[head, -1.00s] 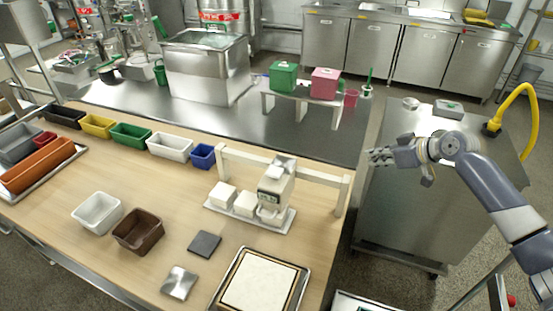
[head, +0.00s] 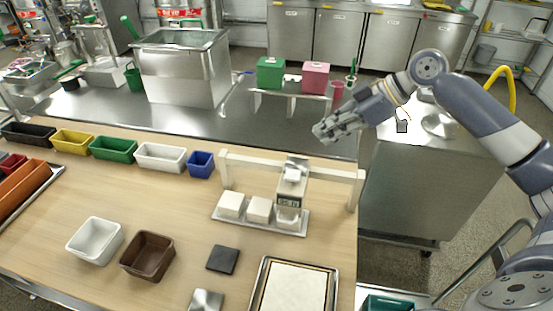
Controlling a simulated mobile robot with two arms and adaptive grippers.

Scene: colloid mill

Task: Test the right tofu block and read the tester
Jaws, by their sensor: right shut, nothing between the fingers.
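The white tester (head: 292,181) with a small grey display (head: 288,203) stands at the right end of a metal tray (head: 268,226). The digits are too small to read surely. Two white tofu blocks, the left (head: 231,204) and the middle (head: 259,210), sit on the tray to its left. A white block-like shape (head: 288,219), probably the right tofu block, shows directly below the tester; I cannot tell whether they touch. My right gripper (head: 322,131) is shut and empty, above and behind the tester, well apart from it. My left gripper is out of view.
A pale wooden rail (head: 260,164) stands behind the tray, close to the tester. White (head: 95,241) and brown (head: 148,255) bins, a dark square plate (head: 222,259) and a framed white slab (head: 296,288) lie in front.

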